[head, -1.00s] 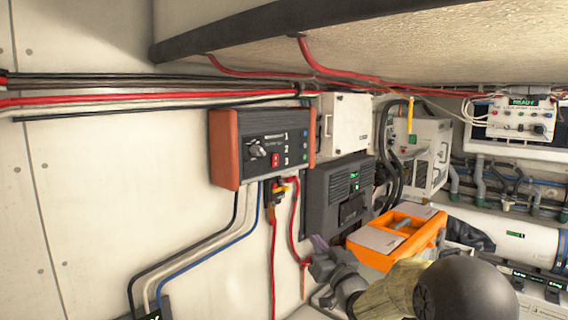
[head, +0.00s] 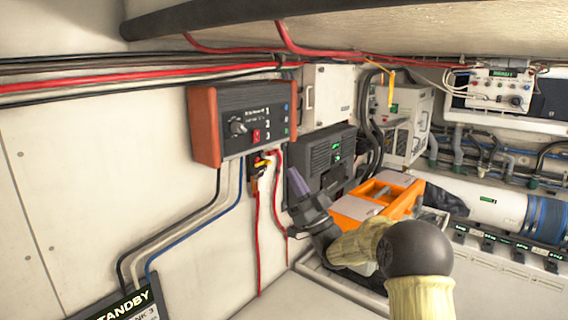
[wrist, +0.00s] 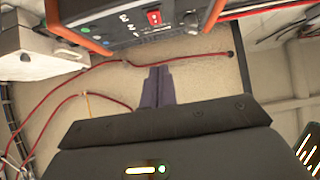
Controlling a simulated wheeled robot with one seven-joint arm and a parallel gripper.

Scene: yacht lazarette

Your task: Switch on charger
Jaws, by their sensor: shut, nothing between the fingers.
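A dark control box with orange sides (head: 206,125) hangs on the pale wall in the head view. Its face has a black knob (head: 238,127), a red switch (head: 256,135) and several small marks. I cannot tell from a label whether this box is the charger. My gripper (head: 297,180) is shut and empty, below and right of the box, apart from it. In the wrist view, the purple fingers (wrist: 159,72) lie together, with the red switch (wrist: 154,17) and knob (wrist: 190,22) beyond them at the top. The switch's position is unclear.
A dark grey unit with a green display (head: 325,155) and a white box (head: 327,95) are right of the control box. An orange toolbox (head: 385,198) sits behind my arm. Red cables (head: 259,235) hang nearby. A STANDBY panel (head: 125,305) is at lower left.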

